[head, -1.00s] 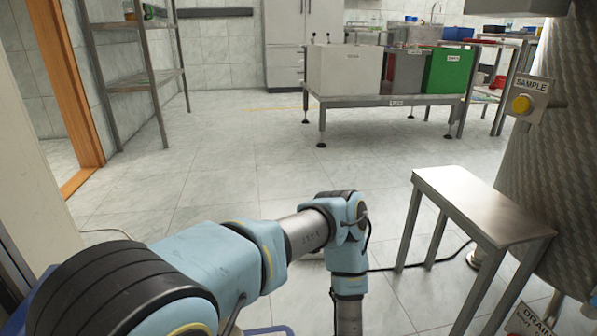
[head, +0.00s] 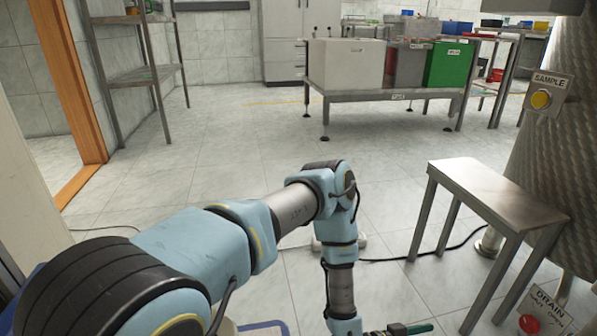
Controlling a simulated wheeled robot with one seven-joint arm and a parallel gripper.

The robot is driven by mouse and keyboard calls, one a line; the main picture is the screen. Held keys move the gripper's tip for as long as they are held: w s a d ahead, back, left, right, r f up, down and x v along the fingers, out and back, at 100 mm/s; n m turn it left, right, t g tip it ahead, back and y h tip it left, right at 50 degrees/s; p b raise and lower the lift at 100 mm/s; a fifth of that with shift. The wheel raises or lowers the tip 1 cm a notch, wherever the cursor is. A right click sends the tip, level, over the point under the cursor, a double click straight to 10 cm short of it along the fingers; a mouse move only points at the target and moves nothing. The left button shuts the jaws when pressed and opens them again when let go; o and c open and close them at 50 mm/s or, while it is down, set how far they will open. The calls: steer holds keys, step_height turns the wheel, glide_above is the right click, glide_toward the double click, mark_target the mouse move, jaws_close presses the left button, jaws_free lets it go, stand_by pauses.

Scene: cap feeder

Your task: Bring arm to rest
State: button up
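My blue and grey arm reaches forward from the lower left in the head view, and its forearm bends down towards the bottom edge. My gripper (head: 392,331) is only partly in view at the bottom edge, to the left of the metal stool. A dark green piece shows there, and I cannot tell whether it is a fingertip or something held. The fingers are mostly cut off, so their opening is hidden.
A small metal stool (head: 490,190) stands at right, beside a textured column with a yellow SAMPLE button (head: 541,99) and a red DRAIN button (head: 529,323). A low table (head: 398,95) with bins and a shelf rack (head: 133,77) stand farther back. The middle floor is clear.

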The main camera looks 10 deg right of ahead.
steer(key=w+a+r+t+y+p, duration=0.1)
steer(key=w+a+r+y, duration=0.2)
steer(key=w, duration=0.4)
steer(key=w+a+r+t+y+p, duration=0.1)
steer(key=w+a+r+y+p, duration=0.15)
steer(key=w+r, duration=0.4)
steer(key=w+a+r+t+y+p, duration=0.1)
steer(key=w+a+r+y, duration=0.15)
steer(key=w, duration=0.55)
steer(key=w+a+r+n+t+y+p, duration=0.1)
steer(key=w+a+r+n+y+p, duration=0.2)
steer(key=a+r, duration=0.65)
steer(key=w+a+r+n+y+p, duration=0.15)
steer(key=w+a+r, duration=0.45)
steer(key=a, duration=0.6)
steer(key=s+a+r+n+g+y+p, duration=0.1)
steer(key=s+a+r+n+y+p, duration=0.15)
steer(key=s+a+r, duration=0.55)
steer(key=s+a+r+n+g+y+p, duration=0.1)
steer(key=s+a+r+n+y, duration=0.15)
steer(key=s+a+r, duration=0.45)
step_height(320, 180, up, 39)
steer(key=w+a+p, duration=0.2)
steer(key=p, duration=3.5)
steer(key=shift+h, duration=0.45)
steer(key=shift+w+f, duration=0.1)
steer(key=shift+f, duration=0.05)
steer(key=shift+c, duration=0.2)
